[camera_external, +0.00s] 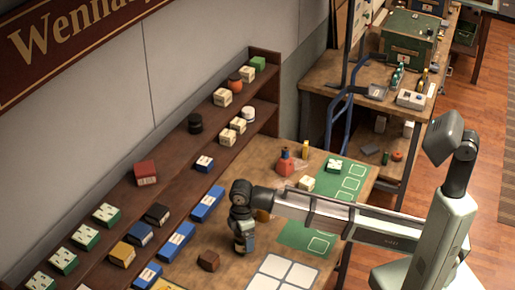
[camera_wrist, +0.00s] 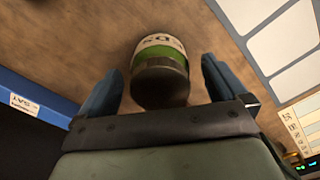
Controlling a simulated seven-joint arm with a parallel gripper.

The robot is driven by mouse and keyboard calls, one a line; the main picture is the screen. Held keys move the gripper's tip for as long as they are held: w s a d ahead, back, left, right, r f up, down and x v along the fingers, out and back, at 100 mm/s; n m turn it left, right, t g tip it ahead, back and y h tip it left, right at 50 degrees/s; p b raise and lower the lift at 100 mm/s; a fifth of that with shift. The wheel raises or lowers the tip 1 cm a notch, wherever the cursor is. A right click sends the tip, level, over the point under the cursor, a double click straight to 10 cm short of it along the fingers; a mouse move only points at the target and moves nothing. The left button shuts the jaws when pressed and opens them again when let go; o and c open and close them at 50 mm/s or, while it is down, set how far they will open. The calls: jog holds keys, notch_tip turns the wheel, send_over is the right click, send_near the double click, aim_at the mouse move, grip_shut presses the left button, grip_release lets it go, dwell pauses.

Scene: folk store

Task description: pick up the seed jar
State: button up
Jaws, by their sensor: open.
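The seed jar (camera_wrist: 160,72) shows in the wrist view with a dark lid, a green band and a pale label whose visible letters end in "DS". It is on the brown wooden table (camera_wrist: 70,35). My gripper (camera_wrist: 159,68) is open, with one blue finger on each side of the jar and a visible gap to each finger. In the external view my gripper (camera_external: 243,246) points down at the middle of the table; I cannot clearly separate the jar from it there.
A white-panelled mat (camera_external: 285,272) lies right of my gripper. A red bottle (camera_external: 285,164) and green mats (camera_external: 340,179) lie farther back.

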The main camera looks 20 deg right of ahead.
jog(key=shift+f, duration=0.5)
jog(key=c, duration=1.3)
jog(key=shift+r, duration=0.15)
